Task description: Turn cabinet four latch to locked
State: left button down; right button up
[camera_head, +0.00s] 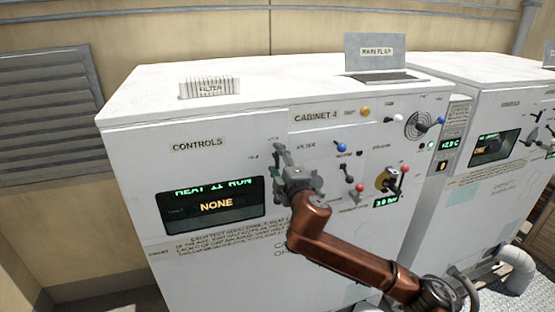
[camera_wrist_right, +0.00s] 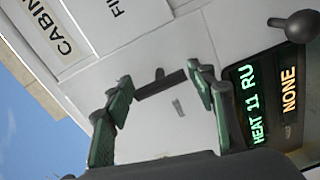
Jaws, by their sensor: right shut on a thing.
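Cabinet four is the white cabinet (camera_head: 215,133) with a "CABINET 4" label, in the middle of the head view. My right gripper (camera_head: 282,158) is at its front panel, right of the "CONTROLS" label and above the display (camera_head: 212,205). In the right wrist view its green-padded fingers (camera_wrist_right: 160,86) stand on either side of a dark bar-shaped latch handle (camera_wrist_right: 161,83), and the gripper is shut on it. In the head view the gripper mostly hides the latch, and I cannot read its position marks. My left gripper is not in view.
A flip-up plate (camera_head: 375,50) and a filter (camera_head: 207,88) are on top. A second cabinet (camera_head: 460,75) stands right.

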jog(key=shift+d+r, duration=0.15)
jog(key=shift+r, duration=0.15)
jog(key=o, duration=0.8)
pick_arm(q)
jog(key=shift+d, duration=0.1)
pick_arm(e)
jog(key=o, duration=0.3)
jog(key=shift+f, duration=0.15)
jog(key=shift+o, duration=0.2)
jog(key=shift+s, duration=0.35)
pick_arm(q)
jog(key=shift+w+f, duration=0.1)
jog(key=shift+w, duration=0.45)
pick_arm(e)
jog(key=v, duration=1.1)
jog(key=shift+s+d, duration=0.25)
